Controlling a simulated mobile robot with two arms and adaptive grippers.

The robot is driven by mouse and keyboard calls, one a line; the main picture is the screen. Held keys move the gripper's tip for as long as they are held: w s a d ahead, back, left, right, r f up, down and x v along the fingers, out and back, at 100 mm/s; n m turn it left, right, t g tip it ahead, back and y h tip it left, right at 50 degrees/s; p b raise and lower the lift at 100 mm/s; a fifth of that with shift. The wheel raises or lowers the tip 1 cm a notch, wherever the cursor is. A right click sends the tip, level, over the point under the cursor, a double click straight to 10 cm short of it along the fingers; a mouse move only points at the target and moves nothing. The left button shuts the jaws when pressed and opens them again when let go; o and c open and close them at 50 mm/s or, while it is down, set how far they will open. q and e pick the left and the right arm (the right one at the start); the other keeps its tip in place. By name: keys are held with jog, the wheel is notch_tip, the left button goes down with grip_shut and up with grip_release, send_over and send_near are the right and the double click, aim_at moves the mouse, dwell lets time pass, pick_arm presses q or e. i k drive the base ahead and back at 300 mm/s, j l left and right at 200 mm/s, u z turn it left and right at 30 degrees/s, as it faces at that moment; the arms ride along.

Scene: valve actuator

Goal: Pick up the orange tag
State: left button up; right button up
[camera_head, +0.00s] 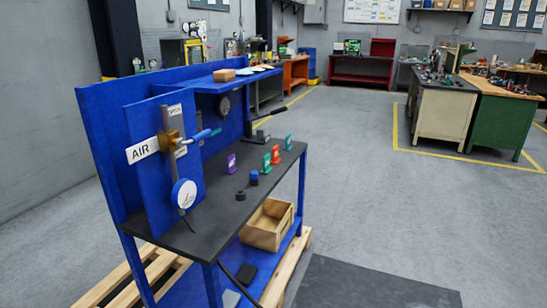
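A red-orange tag (276,155) stands upright on the dark top of the blue workbench (215,215), toward its right side. A green tag (267,162) stands right next to it on the left, and a teal tag (288,142) stands a little behind to the right. A purple tag (231,163) stands farther left. Neither of my grippers is in the head view.
A blue-topped cylinder (254,177) and a small dark ring (241,195) sit near the tags. A valve with a blue handle (202,135), an AIR label (143,150) and a gauge (184,194) are on the blue panel. A wooden crate (268,225) sits below.

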aim_at(276, 159)
jog(key=i+l+u, duration=0.2)
jog(key=i, duration=0.3)
jog(key=i+l+u, duration=0.2)
jog(key=i+l, duration=0.25)
jog(key=i+j, duration=0.05)
